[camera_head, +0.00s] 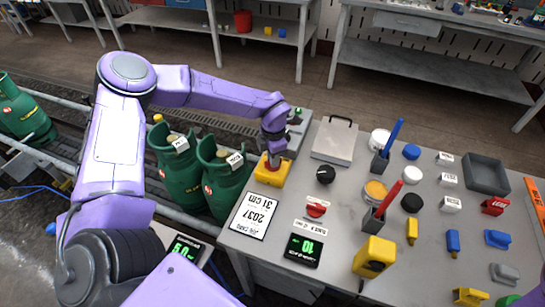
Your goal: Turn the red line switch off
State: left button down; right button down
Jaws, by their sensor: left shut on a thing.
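A red knob (316,209) sits on the grey table, with a small white label beside it; its setting is too small to read. My left gripper (273,157) points down at the top of a yellow box (271,173) near the table's far left corner. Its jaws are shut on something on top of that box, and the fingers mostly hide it. The left gripper is apart from the red knob, up and to its left. A black knob (325,174) stands between the box and the pen holders. My right gripper is not in view.
Green gas cylinders (179,172) stand on the conveyor left of the table. A scale (335,140), pen holders (380,163) and several small blocks crowd the table.

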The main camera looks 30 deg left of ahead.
pick_arm(q)
jog(key=c, duration=1.1)
grip_release()
jog(key=shift+r, duration=0.1)
jog(key=shift+r, duration=0.35)
notch_tip(320, 180, up, 10)
jog(key=shift+f+b, duration=0.15)
jog(key=shift+b, duration=0.9)
